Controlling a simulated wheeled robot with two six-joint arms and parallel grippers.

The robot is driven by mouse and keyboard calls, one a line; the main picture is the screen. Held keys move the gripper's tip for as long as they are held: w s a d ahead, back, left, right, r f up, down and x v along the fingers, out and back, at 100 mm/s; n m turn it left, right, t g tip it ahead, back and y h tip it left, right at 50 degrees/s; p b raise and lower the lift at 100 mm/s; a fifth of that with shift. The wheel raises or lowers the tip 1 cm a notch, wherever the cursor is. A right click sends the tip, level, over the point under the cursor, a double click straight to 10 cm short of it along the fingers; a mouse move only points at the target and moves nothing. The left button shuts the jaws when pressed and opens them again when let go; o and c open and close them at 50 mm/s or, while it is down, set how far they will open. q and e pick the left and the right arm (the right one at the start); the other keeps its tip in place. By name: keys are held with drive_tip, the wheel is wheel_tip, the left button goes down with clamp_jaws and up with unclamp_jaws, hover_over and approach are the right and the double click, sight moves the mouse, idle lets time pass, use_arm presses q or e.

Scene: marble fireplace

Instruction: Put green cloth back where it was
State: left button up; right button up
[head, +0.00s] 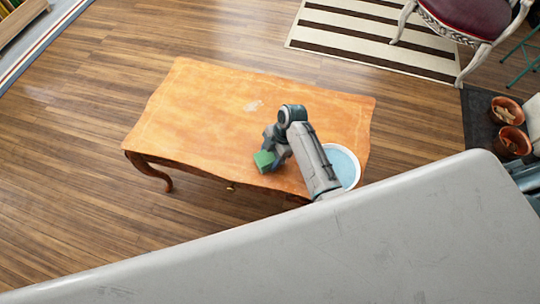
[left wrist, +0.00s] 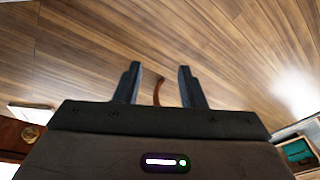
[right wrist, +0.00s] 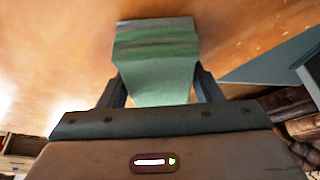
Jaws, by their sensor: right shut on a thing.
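The green cloth (head: 264,160) looks like a small folded block. It is at the near part of the wooden table (head: 200,110) in the head view. My right gripper (head: 272,156) is shut on it, and in the right wrist view the cloth (right wrist: 155,65) sits between the two fingers (right wrist: 158,90). I cannot tell whether the cloth touches the tabletop. My left gripper (left wrist: 158,85) shows in the left wrist view with its fingers apart and nothing between them, above the wooden floor.
A white-rimmed basin with light blue inside (head: 345,166) stands at the table's right end, partly behind my right arm. The table's left half is clear apart from a pale mark (head: 253,105). A striped rug (head: 370,35), a chair (head: 465,20) and clay pots (head: 508,125) are beyond.

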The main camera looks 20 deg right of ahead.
use_arm(q)
drive_tip(key=shift+s, duration=0.1)
use_arm(e)
drive_tip(key=shift+f, duration=0.1)
drive_tip(key=o, duration=0.9)
use_arm(q)
drive_tip(key=shift+s+f, duration=0.2)
drive_tip(key=shift+s, duration=0.1)
use_arm(e)
drive_tip(key=v, duration=1.1)
drive_tip(key=shift+p, duration=0.35)
use_arm(q)
drive_tip(key=shift+s+f, duration=0.15)
drive_tip(key=shift+f, duration=0.95)
use_arm(e)
drive_tip(key=shift+w+d+r, duration=0.1)
drive_tip(key=shift+d+r, duration=0.15)
drive_tip(key=shift+r, duration=0.3)
